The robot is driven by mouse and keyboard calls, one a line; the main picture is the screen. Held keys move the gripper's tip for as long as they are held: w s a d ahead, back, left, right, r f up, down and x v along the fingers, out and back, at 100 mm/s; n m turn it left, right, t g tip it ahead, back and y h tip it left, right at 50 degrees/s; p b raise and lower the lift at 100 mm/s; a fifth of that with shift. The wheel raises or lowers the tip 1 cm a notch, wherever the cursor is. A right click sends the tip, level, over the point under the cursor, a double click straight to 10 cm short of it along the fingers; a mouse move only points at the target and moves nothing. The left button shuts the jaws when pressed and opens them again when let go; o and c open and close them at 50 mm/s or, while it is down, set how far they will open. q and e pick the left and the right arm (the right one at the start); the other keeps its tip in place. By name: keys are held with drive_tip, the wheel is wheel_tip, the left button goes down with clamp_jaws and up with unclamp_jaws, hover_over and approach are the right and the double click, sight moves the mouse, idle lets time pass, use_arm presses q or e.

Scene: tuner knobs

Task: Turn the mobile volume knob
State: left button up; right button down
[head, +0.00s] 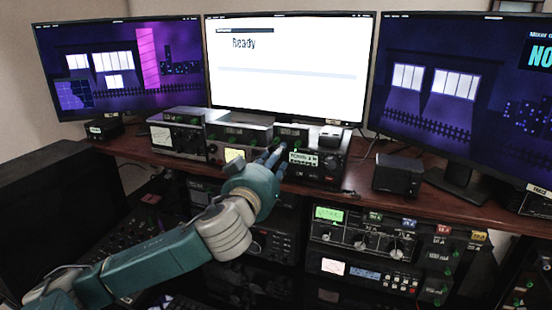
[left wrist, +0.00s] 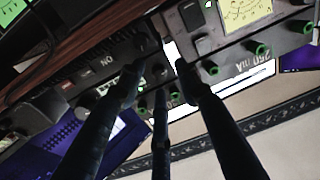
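My left gripper (head: 271,157) is in front of the shelf units in the head view, its dark fingers pointing at the gap beside a black radio unit (head: 318,171) with a small lit label. In the left wrist view the gripper (left wrist: 162,62) has its fingertips apart, with no object clearly held between them. Dark round knobs are close to the tips there; I cannot tell whether any tip touches one. I cannot tell for sure which knob is the mobile volume knob. A round knob (head: 331,164) shows at the right of the radio unit's face. My right gripper is not in view.
A brown wooden shelf (head: 350,190) carries several black units, including a meter unit (head: 178,135) at the left and a small speaker (head: 398,175) at the right. Three monitors stand behind; the middle one (head: 290,65) reads "Ready". Rack gear (head: 365,240) with knobs fills the space below.

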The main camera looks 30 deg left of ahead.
use_arm(q)
drive_tip(key=c, duration=0.8)
clamp_jaws()
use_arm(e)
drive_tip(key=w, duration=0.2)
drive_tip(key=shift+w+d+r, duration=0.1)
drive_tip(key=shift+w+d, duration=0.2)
